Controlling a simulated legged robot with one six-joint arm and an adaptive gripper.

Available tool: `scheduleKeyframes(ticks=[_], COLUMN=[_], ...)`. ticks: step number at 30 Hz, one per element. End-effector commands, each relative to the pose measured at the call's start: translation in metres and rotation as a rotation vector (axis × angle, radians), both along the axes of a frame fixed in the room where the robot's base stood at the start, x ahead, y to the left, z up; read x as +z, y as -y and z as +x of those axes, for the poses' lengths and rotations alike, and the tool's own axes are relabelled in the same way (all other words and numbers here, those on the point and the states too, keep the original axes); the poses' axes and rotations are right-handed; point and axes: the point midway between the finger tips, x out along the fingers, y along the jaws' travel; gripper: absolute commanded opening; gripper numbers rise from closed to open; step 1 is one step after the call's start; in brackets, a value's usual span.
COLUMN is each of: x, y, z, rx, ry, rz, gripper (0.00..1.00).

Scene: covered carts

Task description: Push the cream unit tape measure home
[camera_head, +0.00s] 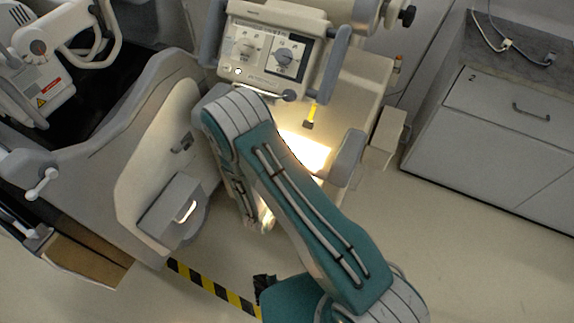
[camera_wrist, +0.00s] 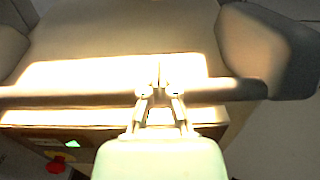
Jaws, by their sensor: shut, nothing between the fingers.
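The cream unit (camera_head: 362,88) stands at the upper middle of the head view, with a control panel (camera_head: 268,52) on top. A short yellow strip with a dark end (camera_head: 312,112), which looks like the tape measure's tape, sticks out below the panel's right part. My gripper (camera_wrist: 160,92) is shut and empty in the wrist view, in front of a brightly lit cream surface (camera_wrist: 100,75). Its fingertips overlap a horizontal bar (camera_wrist: 235,90); I cannot tell whether they touch it. The tape does not show in the wrist view. In the head view my arm hides the gripper.
A grey padded part (camera_wrist: 262,50) stands at the right of the wrist view. A red button (camera_wrist: 57,162) is at its lower left. Grey drawers (camera_head: 500,115) stand at the right of the head view. Cream machinery (camera_head: 150,140) stands at the left. Floor (camera_head: 460,240) is clear at lower right.

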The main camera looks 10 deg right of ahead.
Motion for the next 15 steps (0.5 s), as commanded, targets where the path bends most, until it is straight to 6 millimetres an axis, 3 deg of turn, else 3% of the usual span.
scheduleKeyframes(ticks=[8, 15], x=[0.003, 0.028], y=[0.032, 0.044], z=[0.042, 0.061], rx=[-0.006, -0.002], ry=[0.001, 0.001], rz=[0.001, 0.001], gripper=[0.0, 0.0])
